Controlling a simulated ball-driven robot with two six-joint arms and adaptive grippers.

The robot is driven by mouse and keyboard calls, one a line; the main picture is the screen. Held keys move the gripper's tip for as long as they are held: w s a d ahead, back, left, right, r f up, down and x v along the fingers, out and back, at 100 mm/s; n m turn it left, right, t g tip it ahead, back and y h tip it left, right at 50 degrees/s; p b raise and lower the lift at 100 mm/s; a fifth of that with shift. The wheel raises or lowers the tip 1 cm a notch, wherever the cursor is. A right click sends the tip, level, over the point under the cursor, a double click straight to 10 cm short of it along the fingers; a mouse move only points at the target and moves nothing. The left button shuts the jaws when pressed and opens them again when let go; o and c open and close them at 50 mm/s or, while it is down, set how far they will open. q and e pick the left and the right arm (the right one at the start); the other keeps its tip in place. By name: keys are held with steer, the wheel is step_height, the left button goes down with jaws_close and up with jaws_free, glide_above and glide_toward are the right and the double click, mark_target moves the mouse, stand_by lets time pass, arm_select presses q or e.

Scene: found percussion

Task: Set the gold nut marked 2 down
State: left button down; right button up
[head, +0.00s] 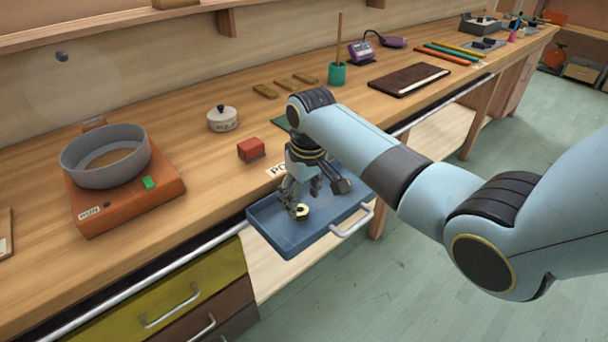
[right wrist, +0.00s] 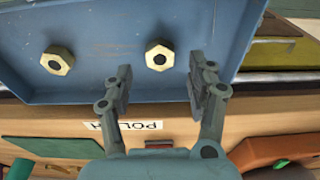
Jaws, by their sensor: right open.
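Two gold hex nuts lie in the blue tray (head: 290,243), apart from each other. In the right wrist view, one nut (right wrist: 159,56) lies between the tips of my right gripper (right wrist: 160,74), with space on both sides. The other nut (right wrist: 57,60) lies further left, outside the fingers. I cannot read a number on either nut. In the head view my right gripper (head: 320,196) points down over the tray, open, with one gold nut (head: 302,211) showing beside a fingertip. The second nut is hidden there. My left gripper is not in view.
The tray projects from the workbench's front edge and has a pale handle (head: 352,222). Behind it stand a red block (head: 251,149) and a white lidded pot (head: 222,119). An orange device with a grey ring (head: 105,165) stands left. The tray's front left floor is clear.

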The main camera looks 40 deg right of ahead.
mark_target(306, 214)
step_height(306, 214, up, 8)
steer(key=s, duration=0.1)
steer(key=shift+r, duration=0.25)
steer(key=shift+s+f, duration=0.1)
